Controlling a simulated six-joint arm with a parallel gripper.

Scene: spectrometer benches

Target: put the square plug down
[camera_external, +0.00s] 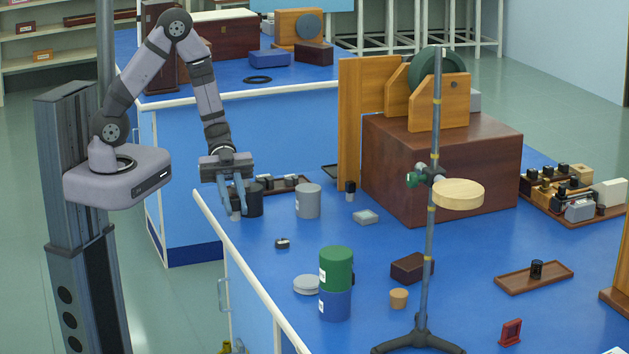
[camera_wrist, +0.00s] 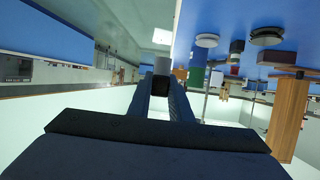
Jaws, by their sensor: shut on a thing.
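My gripper (camera_external: 232,198) points down at the left part of the blue bench top, near its left edge. It is shut on a small light grey piece, which I take to be the square plug (camera_external: 235,214). In the wrist view the grey plug (camera_wrist: 162,66) shows between the fingertips (camera_wrist: 163,80). Its lower end and any gap to the bench are too small to tell.
A dark cylinder (camera_external: 255,203) stands just right of my fingers, with a grey cylinder (camera_external: 308,202) beyond it. A small dark-and-grey object (camera_external: 282,243) lies in front. Green-and-blue cans (camera_external: 336,270) and a tall stand (camera_external: 434,230) are further right. Bare blue top (camera_external: 262,262) lies nearby.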

